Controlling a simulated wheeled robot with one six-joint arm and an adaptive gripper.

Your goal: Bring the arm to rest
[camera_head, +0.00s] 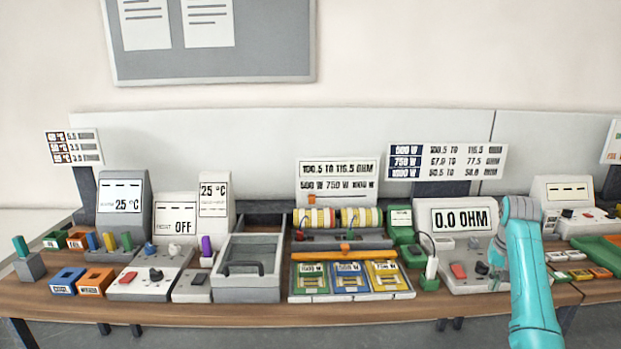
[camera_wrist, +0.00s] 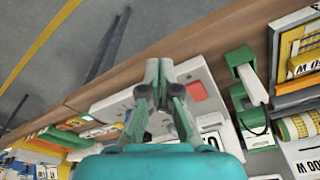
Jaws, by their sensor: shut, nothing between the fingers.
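My gripper (camera_wrist: 158,68) is shut and empty in the wrist view, its two green-grey fingers side by side. It is above the grey ohm meter base (camera_wrist: 120,100), whose red button (camera_wrist: 197,91) shows just right of the fingertips. Whether the fingers touch the base cannot be told. In the head view my teal arm rises from the lower right, in front of the bench and beside the ohm meter display (camera_head: 458,217) reading 0.0 OHM. The fingers are mostly hidden there by the arm.
A green holder with a white block (camera_head: 431,267) stands left of the meter base. Cards in a tray (camera_head: 350,297), a grey open box (camera_head: 248,290) and several instruments fill the wooden bench (camera_head: 235,316). Green trays (camera_head: 597,250) are at right. Air above the bench is clear.

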